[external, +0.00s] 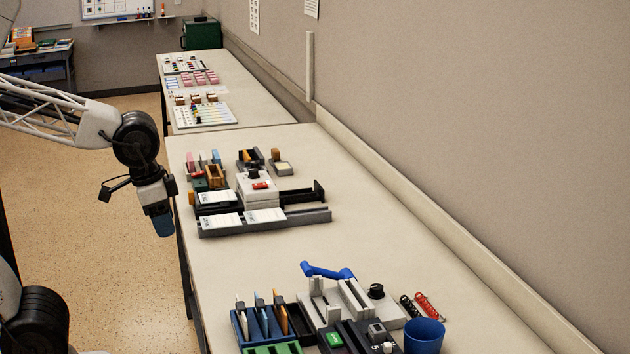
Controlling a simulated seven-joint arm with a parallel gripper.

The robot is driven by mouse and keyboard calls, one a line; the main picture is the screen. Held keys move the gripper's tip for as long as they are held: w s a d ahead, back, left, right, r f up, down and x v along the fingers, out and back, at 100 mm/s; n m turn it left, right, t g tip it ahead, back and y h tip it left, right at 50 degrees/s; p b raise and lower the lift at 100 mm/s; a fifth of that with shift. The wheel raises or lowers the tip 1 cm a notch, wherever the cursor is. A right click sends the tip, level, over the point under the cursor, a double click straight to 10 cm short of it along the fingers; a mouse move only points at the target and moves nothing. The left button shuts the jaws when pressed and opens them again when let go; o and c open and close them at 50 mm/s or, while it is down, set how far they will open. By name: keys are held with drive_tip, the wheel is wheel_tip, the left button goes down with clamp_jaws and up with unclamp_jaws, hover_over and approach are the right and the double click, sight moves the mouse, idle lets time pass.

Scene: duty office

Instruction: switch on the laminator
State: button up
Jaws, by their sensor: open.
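No machine is labelled legibly, so I cannot tell surely which is the laminator. A white box with a black knob and a red switch (260,186) stands mid-bench among black and grey rails, with white cards beside it; it may be the laminator. The switch's position is too small to read. Near the front edge of the picture is a dark device with a green button (335,340) and a grey switch-like block. My gripper (164,226) points down, left of the bench edge, apart from everything. It is open and empty; its fingertips look blue.
A grey device with a blue crank (328,271) and black knob, a blue cup (424,336), red and black coils (428,306) and a blue rack (262,322) crowd the near bench. The bench (255,265) between both groups is clear. A wall runs along the right.

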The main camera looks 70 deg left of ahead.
drive_tip(key=w+a+r, duration=0.3)
drive_tip(key=w+a, duration=0.5)
drive_tip(key=w, duration=0.3)
drive_tip(key=g, duration=0.3)
approach(260, 184)
drive_tip(key=shift+s+d+f, duration=0.15)
drive_tip(key=shift+s+d, duration=0.05)
drive_tip(key=shift+d, duration=0.15)
drive_tip(key=shift+a+f, duration=0.15)
drive_tip(key=shift+a, duration=0.2)
drive_tip(key=shift+f, duration=0.15)
drive_tip(key=shift+f, duration=3.75)
